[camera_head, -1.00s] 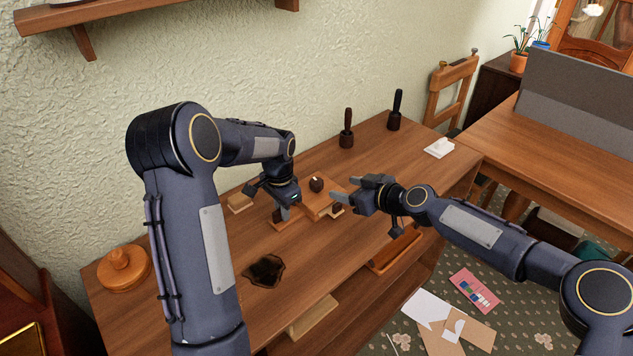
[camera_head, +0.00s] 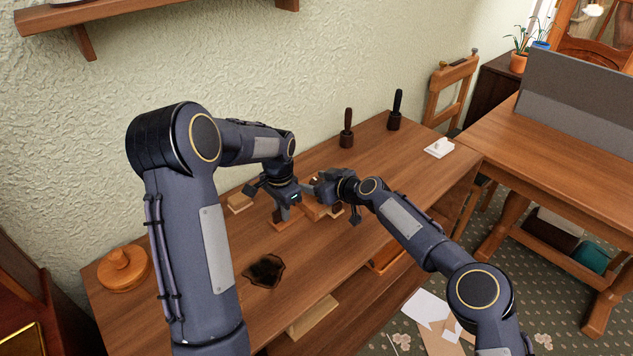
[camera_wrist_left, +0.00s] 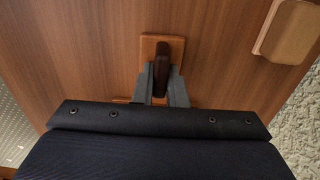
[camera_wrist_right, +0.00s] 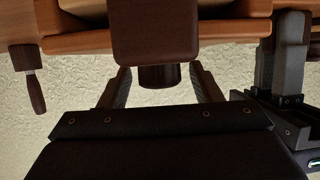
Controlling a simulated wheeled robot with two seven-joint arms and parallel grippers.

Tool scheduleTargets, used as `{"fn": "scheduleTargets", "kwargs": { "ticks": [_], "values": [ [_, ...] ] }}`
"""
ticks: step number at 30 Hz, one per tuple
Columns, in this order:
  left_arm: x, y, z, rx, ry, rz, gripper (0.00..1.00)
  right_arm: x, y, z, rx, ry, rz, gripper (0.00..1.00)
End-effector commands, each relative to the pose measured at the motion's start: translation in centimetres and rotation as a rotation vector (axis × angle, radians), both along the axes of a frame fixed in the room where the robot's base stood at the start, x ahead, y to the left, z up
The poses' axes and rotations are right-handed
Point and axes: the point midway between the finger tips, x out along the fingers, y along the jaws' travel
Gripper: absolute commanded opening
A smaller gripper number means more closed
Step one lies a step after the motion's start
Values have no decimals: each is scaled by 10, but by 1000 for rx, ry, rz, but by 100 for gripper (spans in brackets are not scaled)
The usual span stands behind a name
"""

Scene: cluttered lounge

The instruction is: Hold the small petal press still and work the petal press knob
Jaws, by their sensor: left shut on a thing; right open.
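The small petal press (camera_head: 318,212) is a wooden block on the table, mostly covered by my grippers in the head view. My left gripper (camera_head: 284,212) is at its left end, shut on a dark upright handle. The left wrist view shows this handle (camera_wrist_left: 162,66) on a small orange-brown plate (camera_wrist_left: 148,45), between the fingers. My right gripper (camera_head: 307,192) is open over the press. The right wrist view, upside down, shows the dark round petal press knob (camera_wrist_right: 159,78) between its spread fingers, gaps on both sides. A reddish-brown block (camera_wrist_right: 155,30) stands nearer the camera.
A pale wooden block (camera_head: 240,203) lies behind my left gripper. Two dark-handled tools (camera_head: 346,130) (camera_head: 396,112) stand near the wall. A round lidded wooden pot (camera_head: 123,268) and a dark flat piece (camera_head: 263,271) are at front left.

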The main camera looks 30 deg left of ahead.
Motion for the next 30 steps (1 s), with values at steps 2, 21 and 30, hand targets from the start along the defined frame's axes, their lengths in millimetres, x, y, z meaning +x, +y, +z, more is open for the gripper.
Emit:
{"fn": "scheduleTargets", "kwargs": {
  "ticks": [2,21,30],
  "values": [
    [0,0,0,0,-1,0,0,0,1,0,0,0,1,58],
    [0,0,0,0,-1,0,0,-1,1,0,-2,1,-4,13],
    [0,0,0,0,-1,-1,0,-4,3,-1,-12,-5,-185,13]
  ]
}}
